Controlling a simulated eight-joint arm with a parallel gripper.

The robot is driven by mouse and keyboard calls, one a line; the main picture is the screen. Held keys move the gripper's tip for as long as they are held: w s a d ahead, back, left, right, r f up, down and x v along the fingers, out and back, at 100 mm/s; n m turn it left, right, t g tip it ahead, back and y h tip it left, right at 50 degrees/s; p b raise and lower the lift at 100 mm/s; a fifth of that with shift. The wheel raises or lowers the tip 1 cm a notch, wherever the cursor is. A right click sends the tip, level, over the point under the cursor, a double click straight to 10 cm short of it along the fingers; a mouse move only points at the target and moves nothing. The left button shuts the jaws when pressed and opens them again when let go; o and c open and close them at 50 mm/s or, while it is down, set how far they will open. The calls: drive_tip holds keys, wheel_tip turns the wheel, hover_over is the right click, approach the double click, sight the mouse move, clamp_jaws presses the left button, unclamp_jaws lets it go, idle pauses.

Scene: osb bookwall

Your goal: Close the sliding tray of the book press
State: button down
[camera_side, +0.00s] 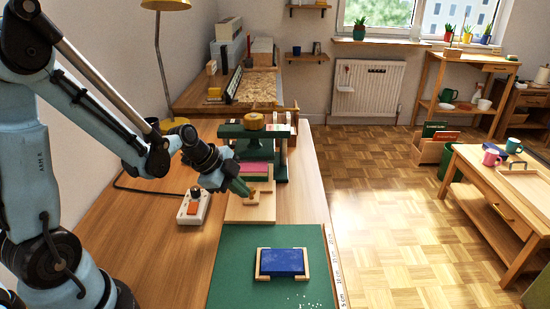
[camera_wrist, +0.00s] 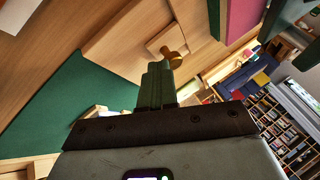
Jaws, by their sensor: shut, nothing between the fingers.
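The green book press (camera_side: 283,164) stands on the bench, with a yellow wheel (camera_side: 251,121) on top. A pink book (camera_side: 255,169) sits inside it. Its pale wooden sliding tray (camera_side: 237,215) sticks out of the front, toward the green mat. In the wrist view the tray (camera_wrist: 113,43) carries a wooden block with a brass-coloured knob (camera_wrist: 174,58). My gripper (camera_side: 244,190) is shut and empty, over the tray near its front. In the wrist view the shut fingertips (camera_wrist: 156,68) are close to the knob; I cannot tell whether they touch it.
A blue book (camera_side: 282,261) lies in a wooden holder on the green cutting mat (camera_side: 233,270). A white switch box (camera_side: 193,208) with an orange switch sits left of the tray. A yellow lamp (camera_side: 174,124) stands behind my arm. Bare bench lies at the left front.

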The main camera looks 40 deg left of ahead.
sight(251, 177)
drive_tip(key=w+a, duration=0.6)
drive_tip(key=shift+w, duration=0.1)
drive_tip(key=s, duration=0.1)
drive_tip(key=s+d, duration=0.1)
drive_tip(key=s, duration=0.2)
drive_tip(key=shift+s+d+r, duration=0.25)
drive_tip(key=shift+d+r, duration=0.05)
drive_tip(key=shift+r, duration=0.05)
drive_tip(key=v, duration=1)
drive_tip(key=s+d+n+y, duration=0.2)
drive_tip(key=s+d+n, duration=0.3)
drive_tip(key=d+n, duration=0.7)
drive_tip(key=shift+s+d+r+n+t, duration=0.3)
drive_tip(key=shift+s+d+n+t, duration=0.1)
drive_tip(key=shift+n, duration=0.3)
